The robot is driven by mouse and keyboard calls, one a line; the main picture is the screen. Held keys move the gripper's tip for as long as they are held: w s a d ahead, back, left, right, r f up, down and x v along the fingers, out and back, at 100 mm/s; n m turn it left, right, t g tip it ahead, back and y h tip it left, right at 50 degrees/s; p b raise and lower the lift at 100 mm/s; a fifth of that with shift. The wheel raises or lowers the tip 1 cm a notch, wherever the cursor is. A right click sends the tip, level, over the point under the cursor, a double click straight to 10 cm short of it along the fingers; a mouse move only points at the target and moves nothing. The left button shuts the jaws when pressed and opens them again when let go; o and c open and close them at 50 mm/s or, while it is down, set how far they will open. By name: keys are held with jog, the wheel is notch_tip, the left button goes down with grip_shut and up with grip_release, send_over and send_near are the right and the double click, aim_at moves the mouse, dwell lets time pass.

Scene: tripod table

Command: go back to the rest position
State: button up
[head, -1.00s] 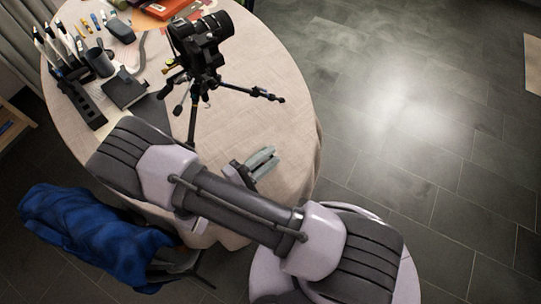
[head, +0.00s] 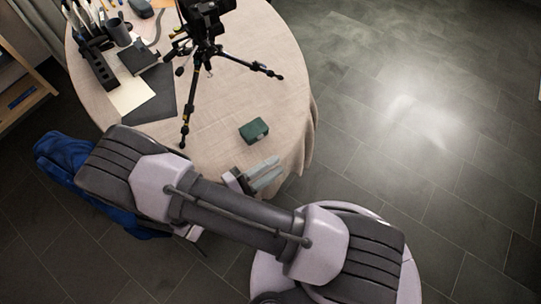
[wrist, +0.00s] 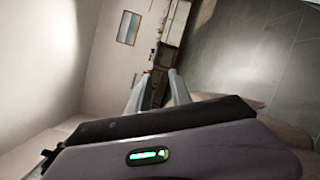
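My gripper (head: 268,174) is low in the middle of the head view, beside my arm and over the near edge of the round table (head: 225,115). Its two pale fingers are apart. In the wrist view the fingers (wrist: 160,76) point away from me with a clear gap and nothing between them. A small dark green box (head: 254,130) lies on the table just beyond the fingertips in the head view, apart from them.
A camera on a black tripod (head: 205,50) stands on the table. A dark pen holder (head: 98,62), a cup (head: 118,32) and papers (head: 130,95) lie at its left. Floor (head: 420,130) at right is clear.

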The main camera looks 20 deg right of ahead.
jog(key=s+r+m+y, duration=0.2)
jog(key=r+m+y, duration=0.5)
jog(key=r, duration=0.7)
jog(key=s+d+r+m+y, duration=0.1)
jog(key=s+r+m+y, duration=0.2)
jog(key=r+m+y, duration=0.4)
notch_tip(320, 180, up, 7)
jog(key=y, duration=0.4)
jog(key=shift+m+g+y, duration=0.3)
jog(key=shift+m+y, duration=0.1)
jog(key=shift+w+f, duration=0.1)
jog(key=shift+w, duration=0.05)
